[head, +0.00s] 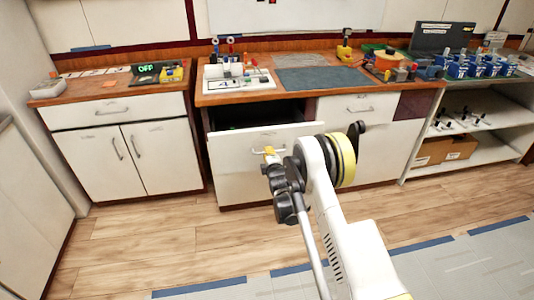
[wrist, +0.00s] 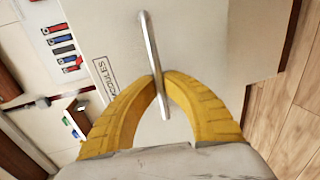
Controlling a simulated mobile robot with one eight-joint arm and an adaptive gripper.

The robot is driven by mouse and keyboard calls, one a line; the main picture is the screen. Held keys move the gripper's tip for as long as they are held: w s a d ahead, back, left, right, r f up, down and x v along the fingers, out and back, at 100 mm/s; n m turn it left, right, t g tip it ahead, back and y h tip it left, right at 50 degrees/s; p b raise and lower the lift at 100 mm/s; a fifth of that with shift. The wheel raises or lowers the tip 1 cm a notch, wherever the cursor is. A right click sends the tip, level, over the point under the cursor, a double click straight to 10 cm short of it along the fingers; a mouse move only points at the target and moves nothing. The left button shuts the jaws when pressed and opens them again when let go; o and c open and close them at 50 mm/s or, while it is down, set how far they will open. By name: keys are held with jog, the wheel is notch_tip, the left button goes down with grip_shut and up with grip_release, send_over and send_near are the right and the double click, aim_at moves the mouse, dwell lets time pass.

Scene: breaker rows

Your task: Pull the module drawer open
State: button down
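The module drawer (head: 235,150) is the upper drawer of the middle cabinet, and it stands pulled out, with its dark inside showing behind the white front. In the wrist view its white front (wrist: 205,40) carries a label reading MODULES. Its metal bar handle (wrist: 149,45) runs between the two yellow fingers of my gripper (wrist: 160,84). The fingertips are closed on the bar from both sides. In the head view my gripper (head: 270,152) is at the handle, and my arm hides part of the drawer front's right side.
The worktop (head: 240,94) above the drawer bears a white tray of parts and a grey mat (head: 320,78). A closed drawer (head: 345,104) is to the right. A left cabinet (head: 120,115) stands apart. The wood floor (head: 150,240) in front is clear.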

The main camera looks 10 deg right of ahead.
jog(key=shift+s, duration=0.25)
jog(key=c, duration=1.5)
grip_release()
jog(key=v, duration=0.7)
jog(key=shift+s, duration=0.3)
jog(key=shift+r, duration=0.15)
